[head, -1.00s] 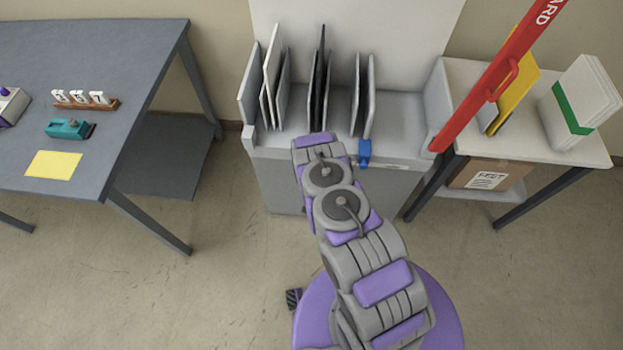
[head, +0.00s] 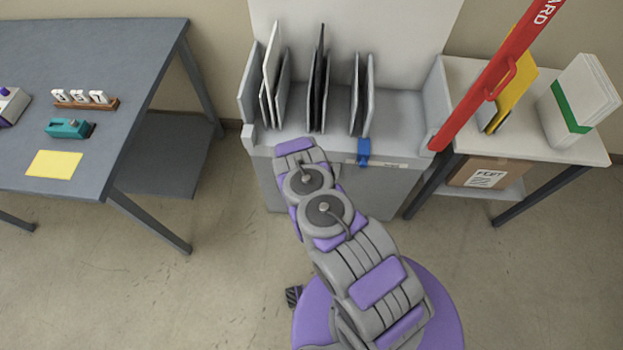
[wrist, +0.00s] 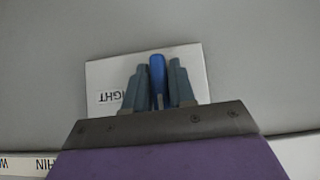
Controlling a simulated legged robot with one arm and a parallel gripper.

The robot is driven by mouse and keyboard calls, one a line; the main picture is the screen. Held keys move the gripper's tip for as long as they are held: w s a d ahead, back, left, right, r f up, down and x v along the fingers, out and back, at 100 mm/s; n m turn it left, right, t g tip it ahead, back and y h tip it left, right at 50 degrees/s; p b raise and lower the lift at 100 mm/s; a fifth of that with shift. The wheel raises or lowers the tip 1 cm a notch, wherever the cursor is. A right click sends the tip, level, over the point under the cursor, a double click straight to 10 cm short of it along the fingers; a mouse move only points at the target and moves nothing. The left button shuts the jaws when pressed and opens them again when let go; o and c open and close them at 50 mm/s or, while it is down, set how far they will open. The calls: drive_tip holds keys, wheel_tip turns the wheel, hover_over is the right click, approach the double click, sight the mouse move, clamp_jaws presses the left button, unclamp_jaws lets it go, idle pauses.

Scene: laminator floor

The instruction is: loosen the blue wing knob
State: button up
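In the wrist view the blue wing knob (wrist: 157,74) stands edge-on in front of a white label whose lettering appears upside down. In the head view my gripper's fingers are hidden beyond the end of my arm. A blue part (head: 365,152) shows there on the front of the grey machine (head: 385,190), to the right of my arm. I cannot tell whether it is the same knob.
A white lettered strip (wrist: 25,164) crosses the wrist view. Upright panels (head: 318,85) stand in the machine. A red bar (head: 490,85) slants at its right, by a white table (head: 590,150). A grey table (head: 110,60) stands left. Floor between is clear.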

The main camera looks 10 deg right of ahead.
drive_tip(key=o, duration=0.3)
drive_tip(key=shift+w+r, duration=0.3)
drive_tip(key=shift+w, duration=0.15)
drive_tip(key=shift+s, duration=0.15)
drive_tip(key=shift+s+a+r, duration=0.1)
drive_tip(key=shift+s, duration=0.15)
drive_tip(key=p+v, duration=0.2)
drive_tip(key=v, duration=1.4)
drive_tip(key=shift+s+r+p, duration=0.2)
drive_tip(key=shift+s+p, duration=0.1)
drive_tip(key=shift+p, duration=0.05)
